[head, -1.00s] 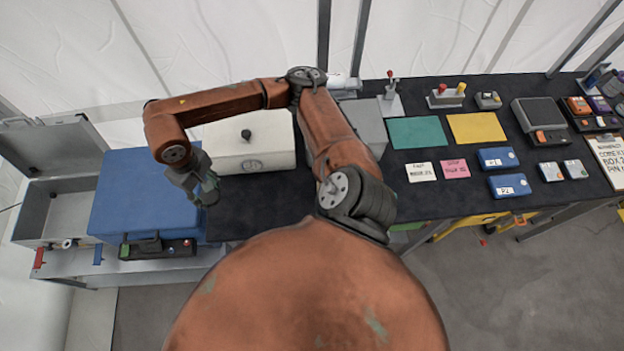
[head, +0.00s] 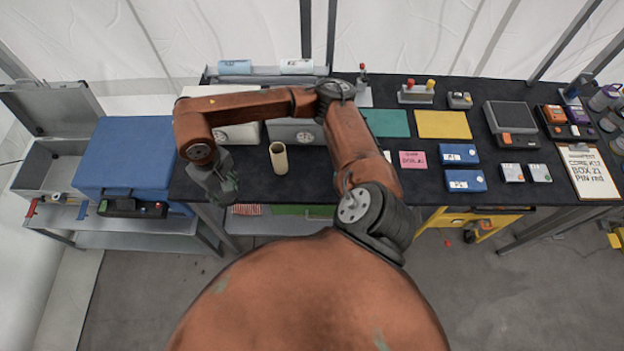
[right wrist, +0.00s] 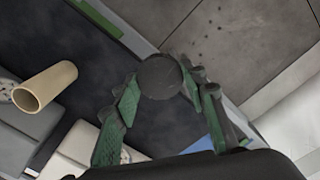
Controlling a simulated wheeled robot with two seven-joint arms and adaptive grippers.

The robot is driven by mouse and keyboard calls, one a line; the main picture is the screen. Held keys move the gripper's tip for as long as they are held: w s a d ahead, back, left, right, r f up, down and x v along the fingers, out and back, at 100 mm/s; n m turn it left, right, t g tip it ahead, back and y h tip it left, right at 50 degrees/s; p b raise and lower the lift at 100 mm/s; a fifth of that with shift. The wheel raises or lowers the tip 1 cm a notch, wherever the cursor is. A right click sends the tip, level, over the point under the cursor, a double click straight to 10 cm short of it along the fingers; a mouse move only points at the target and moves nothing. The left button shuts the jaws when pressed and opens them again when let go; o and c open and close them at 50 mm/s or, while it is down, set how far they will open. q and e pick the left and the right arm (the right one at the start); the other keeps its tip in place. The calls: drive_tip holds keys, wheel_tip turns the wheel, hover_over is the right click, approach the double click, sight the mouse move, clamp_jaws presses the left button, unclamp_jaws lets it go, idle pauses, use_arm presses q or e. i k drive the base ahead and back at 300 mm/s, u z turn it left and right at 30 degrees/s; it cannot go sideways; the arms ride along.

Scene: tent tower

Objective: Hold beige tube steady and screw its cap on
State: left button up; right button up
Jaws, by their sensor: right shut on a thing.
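The beige tube (head: 279,158) stands upright and open-topped on the dark table, in front of the grey box. It also shows at the left of the right wrist view (right wrist: 45,86), apart from the gripper. My right gripper (head: 224,190) is over the table's front left edge, to the left of the tube. In the right wrist view its green fingers (right wrist: 160,80) are shut on a dark round cap (right wrist: 160,76). The cap is hard to make out in the head view. My left gripper is not in view.
A cream box (head: 236,133) and a grey box (head: 291,124) stand behind the tube. A blue case (head: 135,155) is at the left. Green and yellow mats (head: 443,124), blue boxes (head: 466,181) and a clipboard (head: 588,170) lie to the right. Dark table around the tube is bare.

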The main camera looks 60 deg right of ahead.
sight(280, 161)
drive_tip(key=u, duration=0.05)
drive_tip(key=k, duration=0.35)
drive_tip(key=z, duration=1.3)
